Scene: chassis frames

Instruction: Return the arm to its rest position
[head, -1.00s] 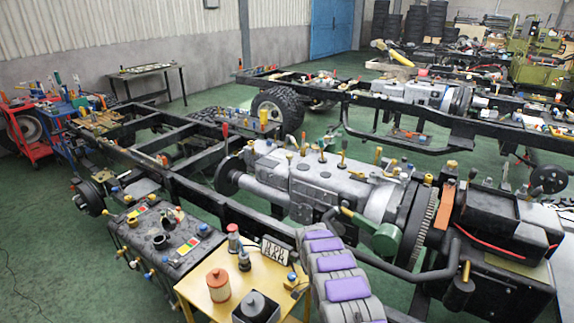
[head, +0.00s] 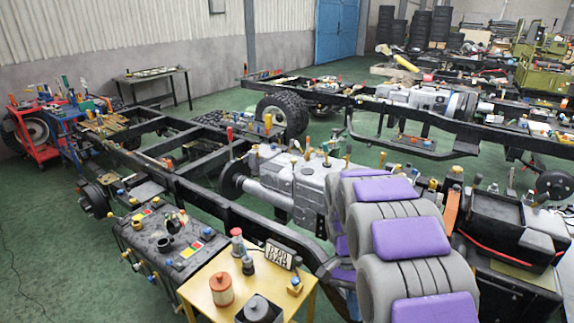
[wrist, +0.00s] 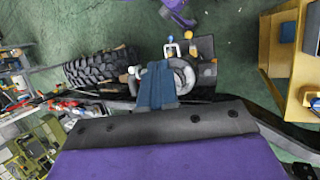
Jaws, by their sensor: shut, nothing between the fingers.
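My arm (head: 405,235), grey with purple pads, is folded up large at the lower right of the head view. It hides part of the engine and chassis behind it. My gripper (wrist: 155,122) shows in the wrist view as a purple surface with a dark bolted edge along the bottom. It is shut, and nothing is held in it. Its fingertips cannot be made out in the head view.
A yellow table (head: 205,292) with bottles and a dark can stands just left of my arm. A black chassis frame (head: 205,190) with a grey engine (head: 290,182) runs behind. Green floor (head: 40,235) is clear at the left.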

